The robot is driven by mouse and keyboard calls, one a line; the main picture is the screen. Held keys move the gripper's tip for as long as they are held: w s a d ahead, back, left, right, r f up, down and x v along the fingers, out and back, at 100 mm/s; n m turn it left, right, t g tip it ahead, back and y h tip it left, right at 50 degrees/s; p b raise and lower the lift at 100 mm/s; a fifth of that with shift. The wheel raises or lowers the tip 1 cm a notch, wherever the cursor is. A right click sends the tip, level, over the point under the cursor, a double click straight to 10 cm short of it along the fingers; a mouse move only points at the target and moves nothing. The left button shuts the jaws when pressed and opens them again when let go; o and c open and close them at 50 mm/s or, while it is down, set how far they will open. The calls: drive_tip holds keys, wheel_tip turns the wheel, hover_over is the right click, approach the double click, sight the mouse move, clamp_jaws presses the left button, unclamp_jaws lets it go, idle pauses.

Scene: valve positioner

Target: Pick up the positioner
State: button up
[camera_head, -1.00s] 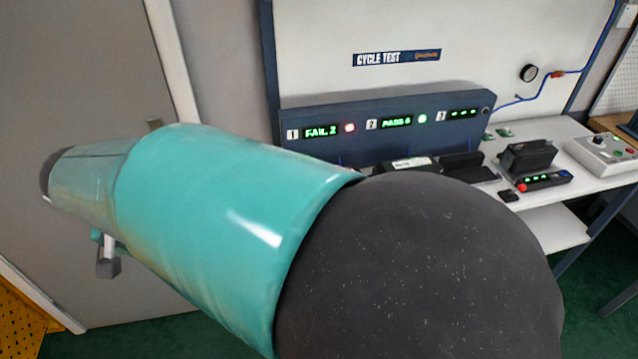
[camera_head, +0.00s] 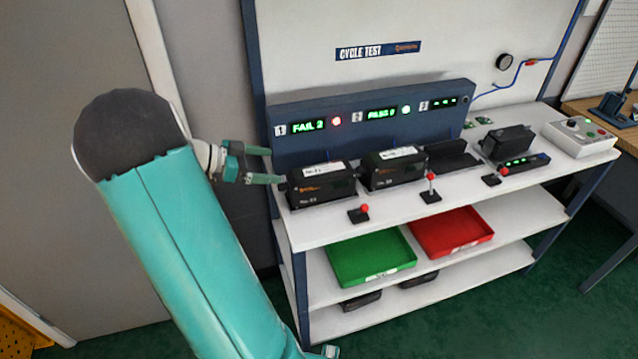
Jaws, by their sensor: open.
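Two black box-shaped positioners with white labels sit side by side on the white bench top. The left positioner (camera_head: 320,186) stands in front of the station 1 display, and the middle positioner (camera_head: 394,168) in front of station 2. A third black unit (camera_head: 508,143) sits farther right, behind a small box with green lights. My gripper (camera_head: 271,166) is open, its two teal fingers spread just left of the left positioner and pointing toward it. No positioner is between the fingers. I cannot tell whether the lower fingertip touches the left positioner's end.
The display panel (camera_head: 370,115) stands behind the positioners, reading FAIL 2 with a red lamp and PASS with a green lamp. Red-knobbed levers (camera_head: 431,188) stand along the bench front. A green tray (camera_head: 371,258) and red tray (camera_head: 450,232) lie on the shelf below.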

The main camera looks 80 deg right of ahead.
sight(316, 172)
drive_tip(key=x, duration=1.3)
drive_tip(key=shift+s+f, duration=0.25)
drive_tip(key=shift+c, duration=0.2)
drive_tip(key=c, duration=1.8)
drive_tip(key=shift+d+r, duration=0.1)
clamp_jaws()
drive_tip(key=shift+r, duration=0.1)
